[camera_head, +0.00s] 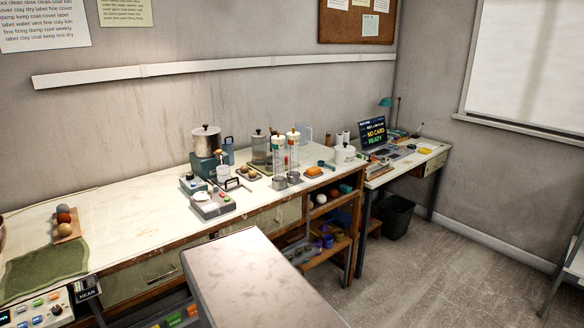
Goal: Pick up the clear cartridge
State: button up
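Two tall clear tubes with pale caps and orange marks stand close together on the long white workbench (130,225). One is the left tube (279,157) and the other is the right tube (293,150). Either could be the clear cartridge; I cannot tell which. A clear jar with a dark lid (258,148) stands just behind and left of them. Small grey metal cups (280,182) stand in front of the tubes and hide their lower ends. My gripper is not in view.
A green cloth (45,268) lies at left. The bench between is mostly clear. A laptop (373,133) stands on the far desk.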

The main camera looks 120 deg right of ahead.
aim_at(279, 151)
jog(key=u, duration=0.6)
jog(key=k, duration=0.15)
jog(key=z, duration=3.85)
jog(key=k, duration=0.6)
jog(key=u, duration=0.25)
jog(key=i, duration=0.15)
jog(key=z, duration=0.15)
